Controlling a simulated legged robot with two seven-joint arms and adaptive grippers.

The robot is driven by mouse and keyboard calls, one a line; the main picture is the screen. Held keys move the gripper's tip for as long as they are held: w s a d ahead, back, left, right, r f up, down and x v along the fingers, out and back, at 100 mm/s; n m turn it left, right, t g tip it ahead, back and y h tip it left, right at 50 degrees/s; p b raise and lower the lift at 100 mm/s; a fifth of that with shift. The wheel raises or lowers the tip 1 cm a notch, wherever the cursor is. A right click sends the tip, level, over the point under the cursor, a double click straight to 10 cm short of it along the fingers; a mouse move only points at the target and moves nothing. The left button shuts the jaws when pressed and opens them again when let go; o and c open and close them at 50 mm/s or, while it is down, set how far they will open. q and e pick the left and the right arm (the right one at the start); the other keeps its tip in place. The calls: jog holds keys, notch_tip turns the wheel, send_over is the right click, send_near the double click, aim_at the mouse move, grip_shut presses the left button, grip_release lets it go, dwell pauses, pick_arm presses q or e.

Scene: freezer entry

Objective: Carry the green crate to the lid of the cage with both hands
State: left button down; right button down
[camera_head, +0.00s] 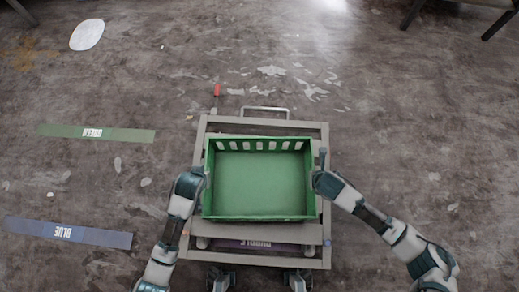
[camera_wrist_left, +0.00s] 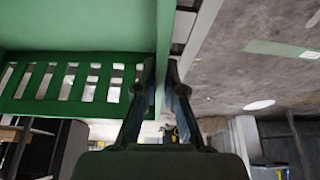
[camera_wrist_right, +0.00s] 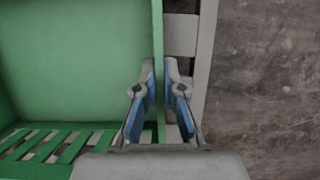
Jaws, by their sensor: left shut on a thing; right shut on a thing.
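The green crate (camera_head: 260,180) is empty and sits over the grey frame of the cage (camera_head: 325,225) in the head view. Whether it touches the lid or hangs just above it I cannot tell. My left gripper (camera_head: 204,178) is shut on the crate's left wall; the left wrist view shows the fingers (camera_wrist_left: 163,75) around the wall's edge beside the slotted end. My right gripper (camera_head: 316,180) is shut on the crate's right wall; its fingers (camera_wrist_right: 165,75) straddle that wall in the right wrist view.
A grey handle (camera_head: 265,109) and a red-tipped lever (camera_head: 217,91) stand at the cage's far side. A green floor strip (camera_head: 95,133) and a blue one labelled BLUE (camera_head: 68,232) lie left. Dark furniture legs (camera_head: 495,25) stand at upper right. The surrounding floor is mostly clear.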

pick_arm(q)
jog(key=shift+r, duration=0.1)
pick_arm(e)
jog(key=shift+r, duration=0.1)
